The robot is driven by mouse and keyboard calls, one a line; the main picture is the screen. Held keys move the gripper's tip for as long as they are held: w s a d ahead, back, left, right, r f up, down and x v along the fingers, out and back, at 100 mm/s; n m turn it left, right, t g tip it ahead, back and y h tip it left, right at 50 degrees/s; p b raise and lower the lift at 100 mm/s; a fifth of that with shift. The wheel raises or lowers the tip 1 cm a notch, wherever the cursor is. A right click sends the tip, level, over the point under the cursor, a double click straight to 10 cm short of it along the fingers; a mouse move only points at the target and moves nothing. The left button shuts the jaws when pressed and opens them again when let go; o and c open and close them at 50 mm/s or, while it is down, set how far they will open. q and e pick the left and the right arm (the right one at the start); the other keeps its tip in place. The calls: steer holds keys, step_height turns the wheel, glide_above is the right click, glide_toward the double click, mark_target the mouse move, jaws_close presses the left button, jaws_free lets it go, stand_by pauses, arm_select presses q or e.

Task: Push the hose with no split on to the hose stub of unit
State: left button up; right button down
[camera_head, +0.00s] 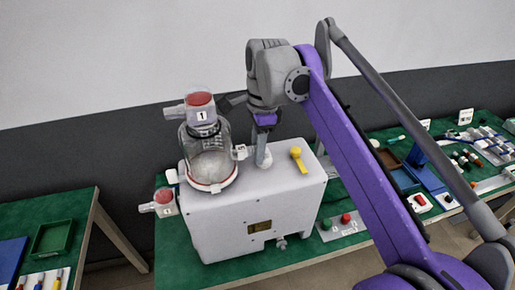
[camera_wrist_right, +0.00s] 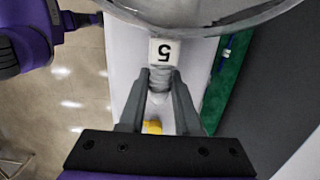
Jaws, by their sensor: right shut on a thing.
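A white pump unit (camera_head: 255,210) stands on a green table, with a clear canister (camera_head: 208,150) and a red-topped part labelled 1 (camera_head: 201,117) on top. My right gripper (camera_head: 262,160) reaches down from above to the right of the canister. In the right wrist view its fingers (camera_wrist_right: 160,82) are shut on a pale ribbed hose-like piece (camera_wrist_right: 161,82). My left gripper does not show.
A yellow lever (camera_head: 298,159) stands on the unit to the right. Another red-topped part (camera_head: 163,202) sticks out at the unit's left. Trays and small parts (camera_head: 400,180) lie on the right. A second table (camera_head: 80,225) is at left.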

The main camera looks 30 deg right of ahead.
steer(key=shift+f, duration=0.55)
steer(key=c, duration=0.5)
jaws_free()
steer(key=r, duration=0.3)
steer(key=r+p, duration=0.1)
steer(key=r, duration=0.3)
steer(key=d+r, duration=0.1)
steer(key=r, duration=0.2)
steer(key=shift+r, duration=0.4)
steer(key=shift+s, duration=0.1)
